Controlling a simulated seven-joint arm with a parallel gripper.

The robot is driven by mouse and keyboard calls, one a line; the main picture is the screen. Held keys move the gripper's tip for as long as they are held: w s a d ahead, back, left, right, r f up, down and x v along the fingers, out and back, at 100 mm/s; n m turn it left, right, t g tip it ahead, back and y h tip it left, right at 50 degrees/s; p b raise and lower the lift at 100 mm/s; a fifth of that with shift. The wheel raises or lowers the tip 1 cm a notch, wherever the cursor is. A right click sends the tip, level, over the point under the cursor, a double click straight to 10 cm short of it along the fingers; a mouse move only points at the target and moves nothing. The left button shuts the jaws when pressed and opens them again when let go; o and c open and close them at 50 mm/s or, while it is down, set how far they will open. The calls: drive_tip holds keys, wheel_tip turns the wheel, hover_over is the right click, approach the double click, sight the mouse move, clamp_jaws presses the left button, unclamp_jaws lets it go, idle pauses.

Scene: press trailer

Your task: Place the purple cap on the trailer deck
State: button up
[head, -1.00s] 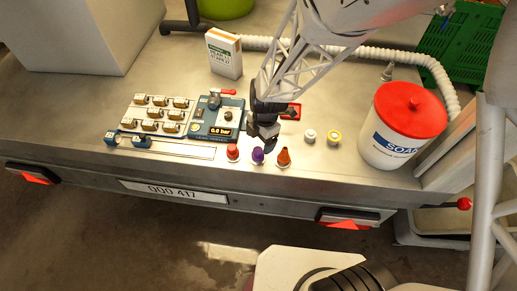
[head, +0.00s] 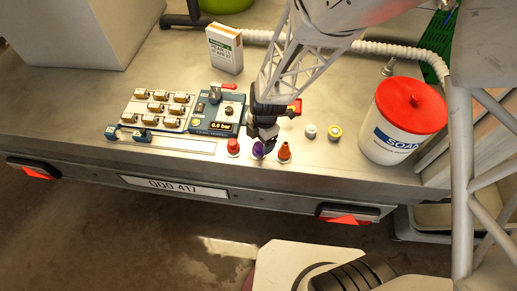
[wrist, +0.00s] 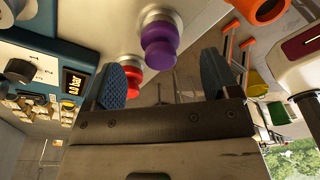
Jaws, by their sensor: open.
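The purple cap (head: 257,152) stands near the front edge of the trailer deck (head: 330,168), between a red cap (head: 233,147) and an orange cone-shaped cap (head: 284,153). In the wrist view the purple cap (wrist: 160,42) sits on a pale round base. My gripper (head: 262,140) is right at the purple cap and partly hides it in the head view. In the wrist view my gripper (wrist: 164,76) is open, with its two blue fingers apart. The cap appears across the gap, just past the fingertips. I cannot tell whether they touch it.
A blue gauge unit (head: 217,114) and a board of several small brass-coloured parts (head: 160,109) lie to the left. A white cap (head: 310,131) and a yellow-ringed cap (head: 335,132) stand to the right. A red-lidded soap tub (head: 403,120) is further right. A white carton (head: 224,50) stands behind.

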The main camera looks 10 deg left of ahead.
sight(259, 145)
drive_tip(key=shift+s+a+f, duration=0.1)
drive_tip(key=shift+s+f, duration=0.05)
drive_tip(key=shift+f, duration=1.1)
drive_tip(key=shift+s+a+f, duration=0.1)
drive_tip(key=shift+f, duration=1.1)
drive_tip(key=c, duration=1.1)
drive_tip(key=shift+r, duration=0.3)
drive_tip(key=c, duration=0.4)
drive_tip(key=shift+r, duration=0.65)
clamp_jaws()
drive_tip(key=shift+s+d+r, duration=0.1)
drive_tip(key=shift+s+r, duration=0.05)
drive_tip(key=shift+r, duration=0.75)
drive_tip(key=s+d, duration=0.3)
drive_tip(key=s, duration=0.4)
drive_tip(key=s+d+r, duration=0.1)
drive_tip(key=s+d, duration=0.3)
drive_tip(key=s, duration=0.2)
drive_tip(key=shift+s+d+r, duration=0.2)
drive_tip(key=shift+s+d, duration=0.1)
drive_tip(key=shift+s, duration=0.05)
